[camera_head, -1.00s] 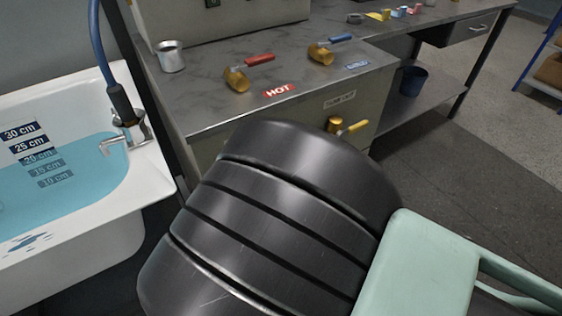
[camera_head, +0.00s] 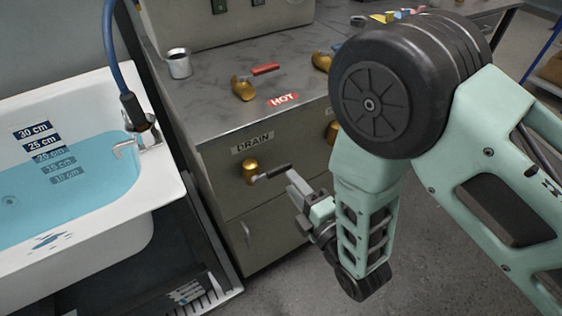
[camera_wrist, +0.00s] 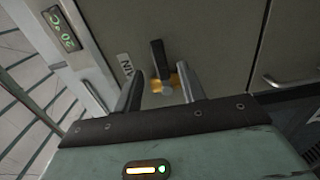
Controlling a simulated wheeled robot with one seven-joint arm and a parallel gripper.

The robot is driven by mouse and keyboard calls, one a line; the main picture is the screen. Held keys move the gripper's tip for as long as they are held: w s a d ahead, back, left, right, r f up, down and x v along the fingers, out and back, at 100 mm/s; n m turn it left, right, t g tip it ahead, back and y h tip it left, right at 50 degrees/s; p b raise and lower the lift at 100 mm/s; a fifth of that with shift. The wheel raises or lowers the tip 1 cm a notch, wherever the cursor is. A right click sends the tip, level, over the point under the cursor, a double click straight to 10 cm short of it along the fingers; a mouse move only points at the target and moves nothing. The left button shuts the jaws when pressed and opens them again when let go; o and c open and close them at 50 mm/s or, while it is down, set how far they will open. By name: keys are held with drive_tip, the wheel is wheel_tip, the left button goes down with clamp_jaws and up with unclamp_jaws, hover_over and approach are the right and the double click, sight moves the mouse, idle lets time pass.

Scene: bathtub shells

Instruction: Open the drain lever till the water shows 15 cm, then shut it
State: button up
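The drain valve (camera_head: 250,172), brass with a dark lever (camera_head: 275,172) pointing right, sits on the cabinet front under the DRAIN label (camera_head: 253,141). My gripper (camera_head: 292,182) is at the lever's free end. In the wrist view my gripper (camera_wrist: 160,92) has its two fingers apart, with the dark lever (camera_wrist: 158,58) showing between and beyond them; I cannot tell whether they touch it. The tub (camera_head: 165,192) holds blue water (camera_head: 95,195). Its surface lies just below the 25 cm mark, with the 20 cm mark (camera_head: 54,155) tinted by water.
A red-handled HOT valve (camera_head: 245,88) and a metal cup (camera_head: 178,64) stand on the counter. Another brass valve (camera_head: 332,132) on the cabinet front is partly hidden by my arm. A green digital display (camera_wrist: 62,28) shows in the wrist view; I cannot read it surely.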

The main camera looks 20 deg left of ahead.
sight(282, 172)
drive_tip(key=x, duration=0.6)
drive_tip(key=shift+w+a, duration=0.15)
clamp_jaws()
